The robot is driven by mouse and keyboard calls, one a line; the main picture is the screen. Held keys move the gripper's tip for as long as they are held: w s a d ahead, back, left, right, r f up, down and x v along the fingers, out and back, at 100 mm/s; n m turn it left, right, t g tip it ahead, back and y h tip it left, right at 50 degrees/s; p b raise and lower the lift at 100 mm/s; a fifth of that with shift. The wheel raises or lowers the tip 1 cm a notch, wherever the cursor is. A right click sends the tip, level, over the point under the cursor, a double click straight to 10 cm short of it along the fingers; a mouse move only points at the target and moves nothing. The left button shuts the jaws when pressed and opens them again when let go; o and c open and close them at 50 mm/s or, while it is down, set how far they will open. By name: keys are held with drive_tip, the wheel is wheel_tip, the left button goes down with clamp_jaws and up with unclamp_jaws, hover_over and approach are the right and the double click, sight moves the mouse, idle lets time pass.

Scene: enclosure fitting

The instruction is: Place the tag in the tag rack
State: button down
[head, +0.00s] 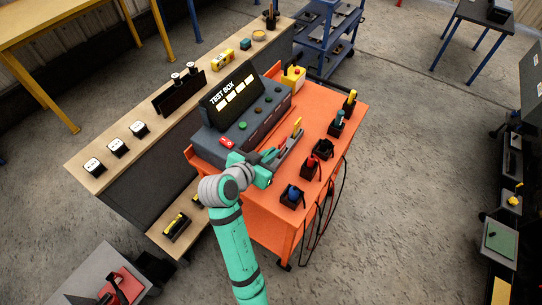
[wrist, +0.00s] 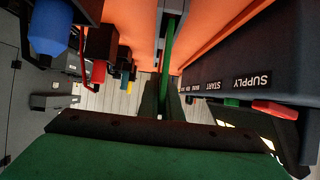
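My gripper (head: 282,152) reaches over the orange cart, close along the right side of the grey test box. In the wrist view its dark fingers (wrist: 164,98) are close together. A thin green strip (wrist: 170,50) runs edge-on between and beyond them, with grey edges on either side. I cannot tell whether this strip is the tag, or whether the fingers grip it. A small yellow piece (head: 297,123) stands just beyond the gripper in the head view. I cannot clearly make out the tag rack; my gripper hides part of the cart top there.
The test box (head: 240,105) is close beside my gripper. Several black holders with coloured handles, one blue (head: 293,193), line the right edge of the orange cart (head: 262,208). A wooden bench (head: 90,155) stands to the left. Cables hang from the cart's right side.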

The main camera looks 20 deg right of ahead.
wheel_tip(320, 180, down, 3)
drive_tip(key=shift+r, duration=0.2)
drive_tip(key=shift+d+f, duration=0.1)
drive_tip(key=shift+s, duration=0.1)
drive_tip(key=c, duration=1.9)
unclamp_jaws()
drive_tip(key=shift+f, duration=0.1)
drive_tip(key=shift+c, duration=0.2)
drive_tip(key=shift+r, duration=0.2)
drive_tip(key=v, duration=1.2)
